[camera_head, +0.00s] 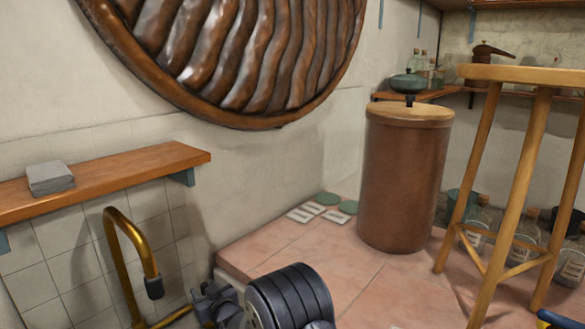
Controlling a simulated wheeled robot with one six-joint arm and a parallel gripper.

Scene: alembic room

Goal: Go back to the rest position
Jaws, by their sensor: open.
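My gripper (200,305) shows at the bottom edge, left of centre, as a small blue-grey mechanism. It is open, and I see nothing held in it. It is partly cut off by the frame and partly behind the dark ribbed part of my arm (290,300). It appears close to the curved brass pipe (128,236) on its left; I cannot tell whether they touch.
A wooden shelf (115,176) with a grey block (49,178) is at left. A large brown drum (403,180) stands on the pink tiled ledge (335,262). A wooden stool (515,170) and several bottles (525,242) are at right. A big carved disc (235,55) hangs above.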

